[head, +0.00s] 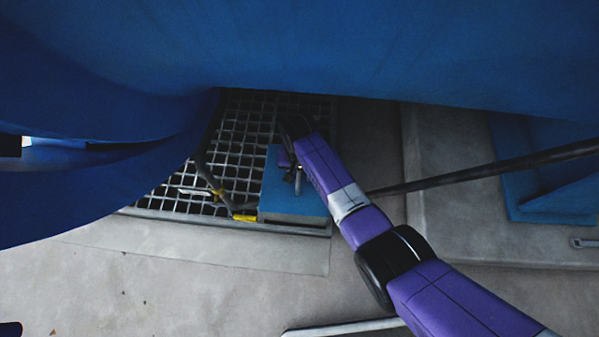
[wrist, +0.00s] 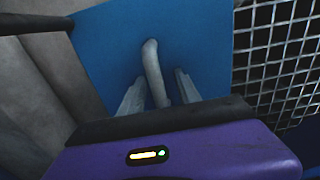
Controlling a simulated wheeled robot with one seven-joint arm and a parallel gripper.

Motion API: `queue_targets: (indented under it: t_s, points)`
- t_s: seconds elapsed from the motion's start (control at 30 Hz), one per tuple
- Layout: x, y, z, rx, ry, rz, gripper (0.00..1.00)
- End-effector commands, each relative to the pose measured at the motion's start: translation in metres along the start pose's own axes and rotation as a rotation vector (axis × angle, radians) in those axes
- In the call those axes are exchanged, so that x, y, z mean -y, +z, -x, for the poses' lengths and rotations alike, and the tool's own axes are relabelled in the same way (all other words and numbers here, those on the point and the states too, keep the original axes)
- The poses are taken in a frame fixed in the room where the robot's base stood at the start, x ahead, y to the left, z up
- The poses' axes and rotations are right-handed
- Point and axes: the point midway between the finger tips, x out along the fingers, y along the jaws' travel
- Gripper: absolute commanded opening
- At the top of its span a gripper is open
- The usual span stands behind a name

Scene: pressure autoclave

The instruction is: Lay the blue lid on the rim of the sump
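The blue lid (head: 292,205) is a flat square plate at the front right corner of the metal grating (head: 237,140) in the head view. It looks laid flat there, but I cannot tell whether it touches all along the sump rim (head: 215,222). In the wrist view the lid (wrist: 108,52) fills the upper middle, with a grey bar handle (wrist: 152,68) rising from it. My gripper (wrist: 159,85) is over the lid, its two fingers apart on either side of the handle, with gaps showing. In the head view my gripper (head: 292,170) partly covers the lid.
A dark hose (head: 205,160) with yellow parts (head: 244,217) lies over the grating left of the lid. A large blue body (head: 330,45) hangs across the top. A dark pole (head: 480,167) crosses at right above a concrete ledge (head: 460,215). The front floor is mostly clear.

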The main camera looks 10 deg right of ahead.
Motion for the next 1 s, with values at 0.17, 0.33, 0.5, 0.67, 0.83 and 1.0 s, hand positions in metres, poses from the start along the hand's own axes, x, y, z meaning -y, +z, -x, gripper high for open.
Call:
queue_targets:
  t_s: [0.17,0.33,0.5,0.67,0.83,1.0]
  points:
    - [0.000,0.001,0.008,0.001,0.001,0.000,0.40]
    - [0.000,0.000,0.036,0.000,-0.001,0.000,0.40]
    - [0.000,0.000,0.062,-0.002,-0.001,0.001,0.40]
    - [0.000,0.000,0.076,-0.002,-0.001,0.001,0.40]
    - [0.000,0.000,0.079,0.000,0.000,0.000,0.40]
    - [0.000,0.000,0.078,0.000,0.000,0.000,0.40]
